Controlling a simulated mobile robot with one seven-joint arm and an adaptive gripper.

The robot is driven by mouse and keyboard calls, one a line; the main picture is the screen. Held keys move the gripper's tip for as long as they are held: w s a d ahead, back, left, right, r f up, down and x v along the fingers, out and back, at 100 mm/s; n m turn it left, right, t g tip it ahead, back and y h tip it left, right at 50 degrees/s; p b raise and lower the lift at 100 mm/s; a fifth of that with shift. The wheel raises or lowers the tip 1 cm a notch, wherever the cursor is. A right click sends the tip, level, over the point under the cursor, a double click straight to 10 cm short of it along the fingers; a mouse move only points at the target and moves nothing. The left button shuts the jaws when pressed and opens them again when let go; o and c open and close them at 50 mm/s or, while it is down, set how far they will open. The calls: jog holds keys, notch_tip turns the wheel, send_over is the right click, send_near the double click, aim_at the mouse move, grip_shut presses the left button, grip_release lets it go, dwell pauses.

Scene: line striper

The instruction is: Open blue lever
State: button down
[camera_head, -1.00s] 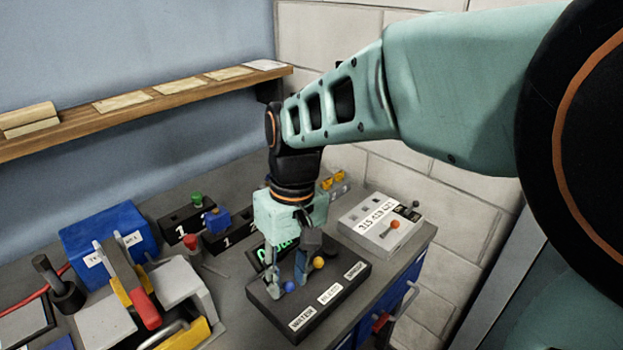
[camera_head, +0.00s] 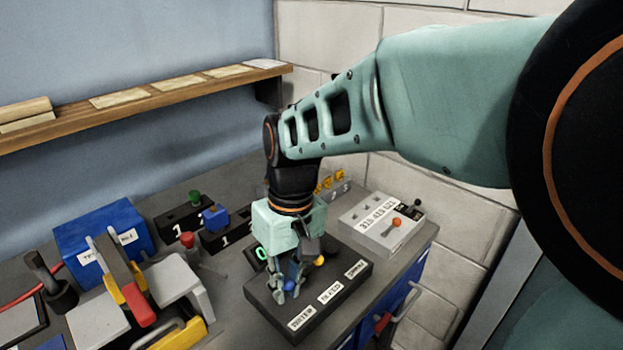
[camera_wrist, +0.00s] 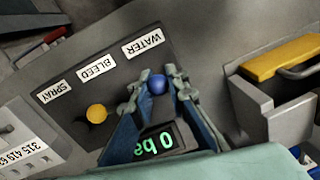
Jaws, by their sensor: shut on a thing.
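The blue lever shows as a blue ball knob (camera_head: 290,286) on a dark panel (camera_head: 318,312), at the end labelled WATER. My gripper (camera_head: 288,286) points down over the panel and is shut on the blue knob. In the wrist view the blue knob (camera_wrist: 158,84) sits between the two fingertips (camera_wrist: 155,85). The lever's stem is hidden by the fingers. A yellow-orange knob (camera_wrist: 96,113) stands beside it, near the BLEED and SPRAY labels, and is clear of the fingers.
A green digital display (camera_wrist: 157,141) lies close behind the knob. A grey box with an orange knob (camera_head: 397,222) stands to the right. A bench tool with a red handle (camera_head: 140,318) and a blue box (camera_head: 105,240) are to the left. A shelf (camera_head: 150,98) runs along the wall.

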jog(key=shift+r+p, duration=0.2)
jog(key=shift+p, duration=0.25)
jog(key=shift+w+a+r+g+h+p, duration=0.2)
jog(key=shift+g+h+p, duration=0.15)
jog(key=shift+p, duration=0.6)
jog(key=p, duration=0.2)
jog(key=g+h+p, duration=0.1)
jog(key=p, duration=0.1)
jog(key=shift+w+a+r+h, duration=0.25)
jog(key=shift+a, duration=0.05)
jog(key=w+a+g+h+p, duration=0.1)
jog(key=g+h+p, duration=0.1)
jog(key=p, duration=0.3)
jog(key=shift+a+p, duration=0.15)
jog(key=shift+p, duration=0.2)
jog(key=shift+w+a+f+g+h+p, duration=0.2)
jog(key=shift+w+a+g+h+p, duration=0.2)
jog(key=shift+g+h+p, duration=0.45)
jog(key=shift+w+a+f+m+g+h, duration=0.2)
jog(key=shift+w+a+m+g+h, duration=0.1)
jog(key=shift+h, duration=0.35)
jog(key=shift+w+a+f+g+h, duration=0.2)
jog(key=shift+a+g+h, duration=0.1)
jog(key=shift+g+h, duration=0.25)
jog(key=shift+w+a+g+h, duration=0.1)
jog(key=shift+a+g+h, duration=0.05)
jog(key=shift+g+h, duration=0.15)
jog(key=shift+b, duration=0.3)
